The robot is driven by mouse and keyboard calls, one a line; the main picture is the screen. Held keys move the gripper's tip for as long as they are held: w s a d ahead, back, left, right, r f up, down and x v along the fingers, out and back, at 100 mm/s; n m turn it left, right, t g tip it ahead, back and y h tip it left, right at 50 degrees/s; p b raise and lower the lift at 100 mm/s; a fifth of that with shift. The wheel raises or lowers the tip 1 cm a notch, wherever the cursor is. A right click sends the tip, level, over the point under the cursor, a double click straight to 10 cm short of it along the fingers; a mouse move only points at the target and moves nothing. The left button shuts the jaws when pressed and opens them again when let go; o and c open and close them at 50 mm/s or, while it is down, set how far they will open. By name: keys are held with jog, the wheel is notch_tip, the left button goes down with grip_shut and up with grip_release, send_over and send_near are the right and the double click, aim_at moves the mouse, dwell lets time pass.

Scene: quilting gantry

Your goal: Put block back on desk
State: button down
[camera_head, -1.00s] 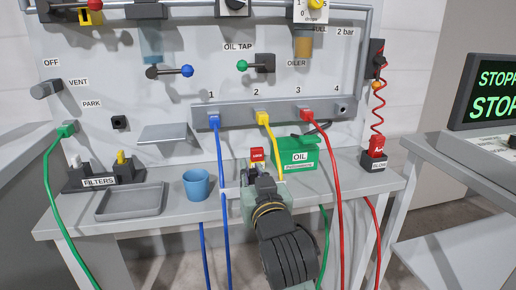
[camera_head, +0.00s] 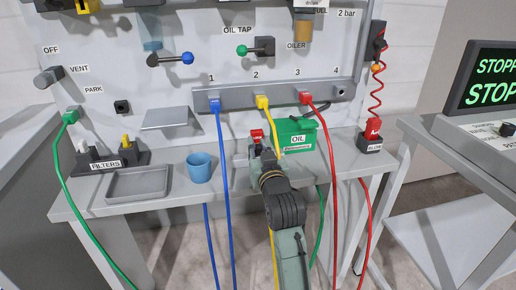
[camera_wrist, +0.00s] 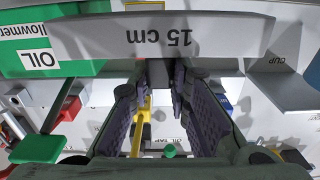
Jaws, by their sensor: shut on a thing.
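A light grey block marked "15 cm" (camera_wrist: 160,40) lies crosswise at the ends of my fingers in the wrist view, its label upside down. My gripper (camera_wrist: 160,85) is shut on the block. In the head view my gripper (camera_head: 260,155) is low over the back of the grey desk (camera_head: 350,160), between the blue cup and the green oil box. My arm hides most of the block there, and I cannot tell whether it touches the desk.
A blue cup (camera_head: 199,167) and a grey tray (camera_head: 138,184) stand to the left. The green oil box (camera_head: 296,139) is close on the right. A small red piece (camera_head: 257,135) shows just behind my gripper. Blue (camera_head: 226,200), yellow and red (camera_head: 334,200) hoses hang over the desk.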

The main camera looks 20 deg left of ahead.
jog(key=shift+f, duration=0.25)
jog(key=shift+f, duration=0.15)
jog(key=c, duration=1.5)
grip_release()
